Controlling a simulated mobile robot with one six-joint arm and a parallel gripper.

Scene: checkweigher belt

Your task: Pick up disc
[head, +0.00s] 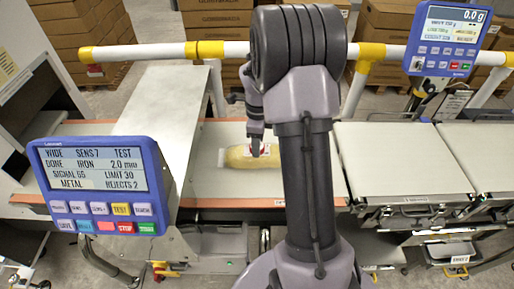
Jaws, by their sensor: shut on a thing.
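My gripper (256,152) points down, with its tip just over a pale yellow bagged product (239,158) that lies on the belt. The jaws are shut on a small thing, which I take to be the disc. The disc itself cannot be made out at this size. A white and red patch shows on the bag beside the fingertips. My arm hides the right end of the bag and part of the belt.
A blue metal detector panel (100,181) stands front left, reading "WIDE", "IRON 2.0" and "REJECTS 2". A blue weigher display (448,40) reads 0.0 g. A white rail with yellow joints (204,49) crosses behind. The belts (398,155) at right are empty.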

